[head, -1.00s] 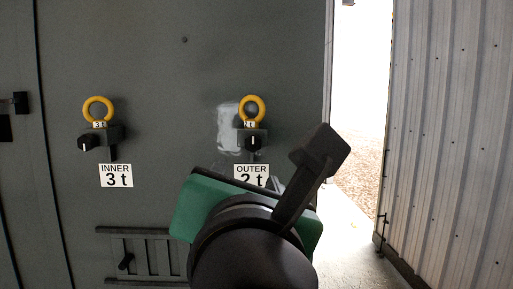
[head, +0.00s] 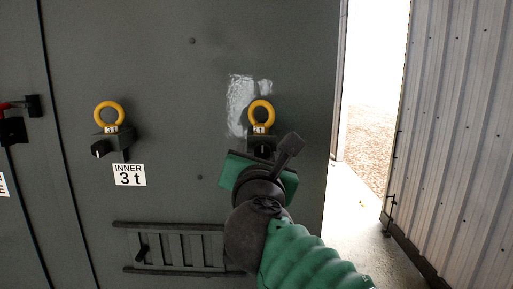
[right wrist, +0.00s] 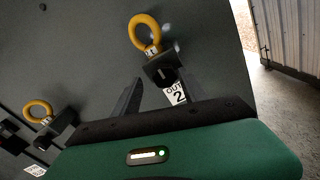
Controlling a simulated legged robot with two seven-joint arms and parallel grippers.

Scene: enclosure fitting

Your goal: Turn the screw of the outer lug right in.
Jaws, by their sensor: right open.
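The outer lug (head: 261,113) is a yellow ring tagged 2 t, on a dark block on the grey panel. Its screw has a black knob (right wrist: 165,74) with a pale mark, facing my right gripper in the right wrist view. In the head view the knob is partly hidden behind my right gripper (head: 273,150). My right gripper is open, its two dark fingers (right wrist: 160,88) spread below and to either side of the knob. They look empty, and I cannot tell the exact gap to the knob. My left gripper is not in view.
The inner lug (head: 109,115), with its own black knob and a 3 t label (head: 129,175), is to the left. A slatted vent (head: 180,262) is low on the panel. A corrugated wall (head: 460,130) stands at right, past an open gap with a bright floor.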

